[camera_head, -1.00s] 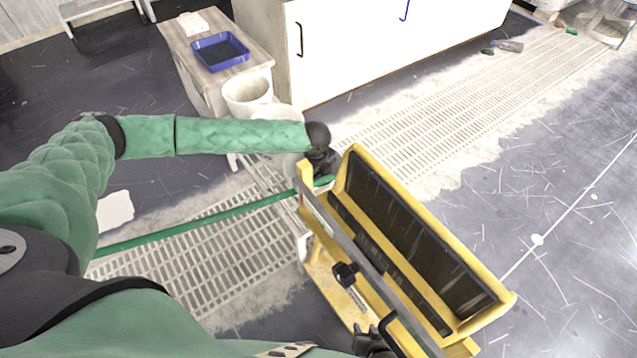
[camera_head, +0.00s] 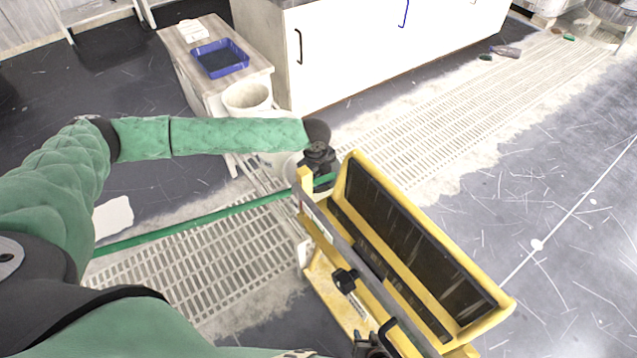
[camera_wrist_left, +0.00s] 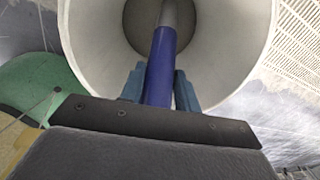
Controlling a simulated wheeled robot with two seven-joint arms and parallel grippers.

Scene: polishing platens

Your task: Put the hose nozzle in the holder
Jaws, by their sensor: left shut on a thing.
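In the left wrist view my left gripper (camera_wrist_left: 157,92) is shut on the hose nozzle (camera_wrist_left: 160,65), a blue cylinder with a grey tip. The nozzle points into the open mouth of a white round vessel (camera_wrist_left: 82,28), which may be the holder. I cannot tell whether the nozzle touches its wall. In the head view my left gripper (camera_head: 319,168) is dark and beside the yellow cart's upper left corner, and hides the nozzle. A green hose (camera_head: 200,221) stretches from the lower left to it. My right gripper (camera_head: 372,347) is at the bottom edge by the cart; its jaws are unclear.
A yellow cart (camera_head: 350,167) with dark panels stands close in front. Behind are a white bucket (camera_head: 247,97), a small table (camera_head: 190,75) with a blue tray (camera_head: 220,58), and a white cabinet (camera_head: 360,50).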

